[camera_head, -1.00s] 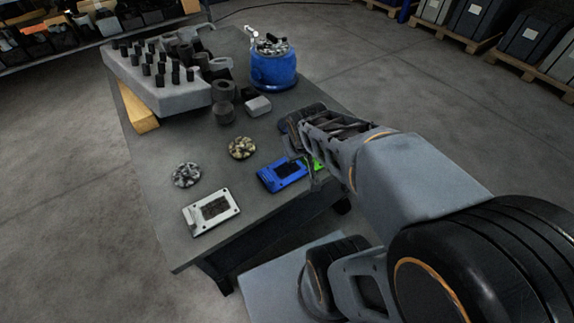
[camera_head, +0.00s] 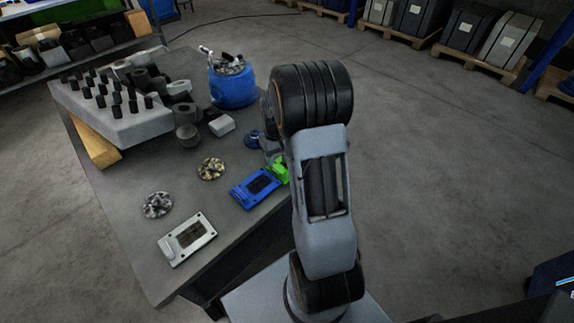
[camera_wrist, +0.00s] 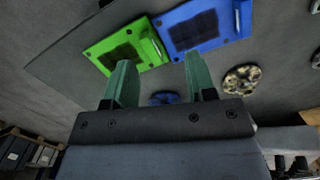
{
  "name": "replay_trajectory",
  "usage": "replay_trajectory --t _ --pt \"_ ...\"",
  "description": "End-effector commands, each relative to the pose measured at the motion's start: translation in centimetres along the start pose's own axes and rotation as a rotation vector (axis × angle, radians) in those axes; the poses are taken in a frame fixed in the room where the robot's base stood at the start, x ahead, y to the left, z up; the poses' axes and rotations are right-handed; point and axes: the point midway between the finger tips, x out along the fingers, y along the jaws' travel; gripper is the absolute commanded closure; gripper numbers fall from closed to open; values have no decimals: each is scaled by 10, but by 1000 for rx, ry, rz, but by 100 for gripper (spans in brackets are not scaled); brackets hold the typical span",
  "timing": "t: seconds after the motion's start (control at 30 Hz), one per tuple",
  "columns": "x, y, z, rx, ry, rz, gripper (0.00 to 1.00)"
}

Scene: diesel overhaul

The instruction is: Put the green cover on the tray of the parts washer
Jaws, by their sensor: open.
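The green cover (camera_head: 281,173) lies at the right edge of the workbench, beside the blue cover (camera_head: 255,188), and my arm hides part of it in the head view. In the wrist view the green cover (camera_wrist: 128,44) lies flat, with a dark panel and a raised block at one end. My gripper (camera_wrist: 157,78) is open and empty, its green fingers apart, with the cover beyond the fingertips and not between them. In the head view my forearm mostly hides the gripper. I cannot identify the parts washer's tray with certainty.
The workbench (camera_head: 120,225) also holds a white cover (camera_head: 187,238), two patterned discs (camera_head: 157,205), a small blue disc (camera_head: 253,139), a grey block with pegs (camera_head: 120,122) and a blue tub (camera_head: 233,88) with metal parts on top. A blue object (camera_head: 555,277) shows at the lower right.

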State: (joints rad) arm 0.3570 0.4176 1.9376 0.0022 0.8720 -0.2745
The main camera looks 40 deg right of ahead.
Motion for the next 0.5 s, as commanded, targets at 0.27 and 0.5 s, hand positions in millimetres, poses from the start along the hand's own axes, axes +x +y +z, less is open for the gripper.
replay_trajectory --t 0.27,0.5 --pt "0 29 -59 -212 81 34 49" --pt "32 28 -59 -265 74 34 49"
